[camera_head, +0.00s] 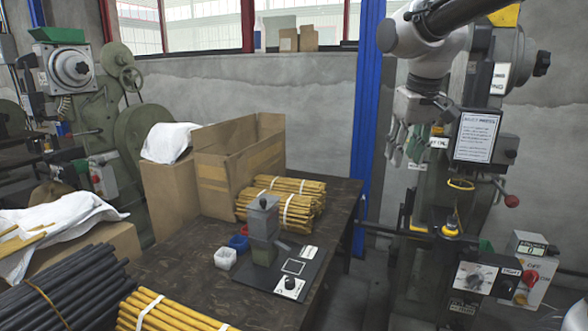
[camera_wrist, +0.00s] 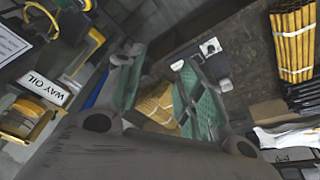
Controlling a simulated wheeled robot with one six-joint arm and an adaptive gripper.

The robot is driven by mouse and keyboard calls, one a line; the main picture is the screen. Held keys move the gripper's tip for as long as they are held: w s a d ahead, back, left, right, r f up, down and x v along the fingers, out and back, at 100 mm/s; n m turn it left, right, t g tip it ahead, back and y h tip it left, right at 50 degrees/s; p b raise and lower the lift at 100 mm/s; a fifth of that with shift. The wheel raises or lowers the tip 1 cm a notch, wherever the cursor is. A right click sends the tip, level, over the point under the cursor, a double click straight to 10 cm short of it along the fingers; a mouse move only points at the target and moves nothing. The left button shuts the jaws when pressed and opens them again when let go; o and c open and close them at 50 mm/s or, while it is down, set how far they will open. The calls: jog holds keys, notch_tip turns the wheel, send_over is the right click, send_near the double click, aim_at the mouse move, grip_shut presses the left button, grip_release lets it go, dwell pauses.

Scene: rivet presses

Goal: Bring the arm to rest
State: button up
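My arm (camera_head: 440,42) reaches in from the top right of the head view, bent with its wrist hanging down. My gripper (camera_head: 404,152) points downward in the air in front of the rivet press at the right, to the right of the table. In the wrist view my gripper (camera_wrist: 155,66) shows two green-padded fingers spread apart with a gap between them. Nothing is held between them; the table and a bundle of yellow rods show well beyond.
The rivet press (camera_head: 480,135) with its labels stands close at the right. A control box (camera_head: 525,270) is beside it. The dark table (camera_head: 190,262) carries a cardboard box (camera_head: 225,185), yellow rod bundles (camera_head: 290,205), a small grey device (camera_head: 263,225) and small bins. A blue post (camera_head: 367,120) stands behind.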

jog(key=s+d+f+m, duration=0.1)
jog(key=s+d+f, duration=0.1)
jog(key=s+d, duration=0.2)
jog(key=s+d+f+t, duration=0.1)
jog(key=s+d, duration=0.3)
jog(key=s, duration=0.6)
jog(key=s+d+f+m, duration=0.1)
jog(key=s+d+f, duration=0.2)
jog(key=s, duration=0.3)
jog(key=shift+s+d+f+m, duration=0.3)
jog(key=shift+s+d, duration=0.1)
jog(key=shift+d, duration=0.15)
dwell(0.5)
